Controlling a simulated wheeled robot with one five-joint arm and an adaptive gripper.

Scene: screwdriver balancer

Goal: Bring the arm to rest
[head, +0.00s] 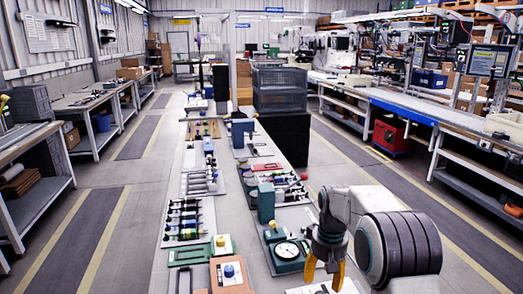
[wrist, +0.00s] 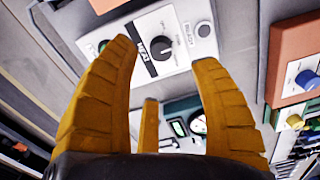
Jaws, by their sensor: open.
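My arm (head: 400,245) reaches in from the lower right of the head view. My gripper (head: 325,275) hangs at its end, over the near right part of the long bench (head: 217,205), its orange-yellow fingers pointing down. In the wrist view my gripper (wrist: 163,62) has its fingers spread apart with nothing between them. A light control panel (wrist: 155,40) with a black knob lies beyond the fingertips. I cannot tell the exact gap between the fingers and the panel.
A green gauge box (head: 287,254) stands just left of my gripper. A brown box with a blue knob (head: 230,274) is further left. Several screwdrivers lie in a rack (head: 184,217). A dark crate stack (head: 282,90) stands farther back. Floor aisles (head: 95,215) are clear.

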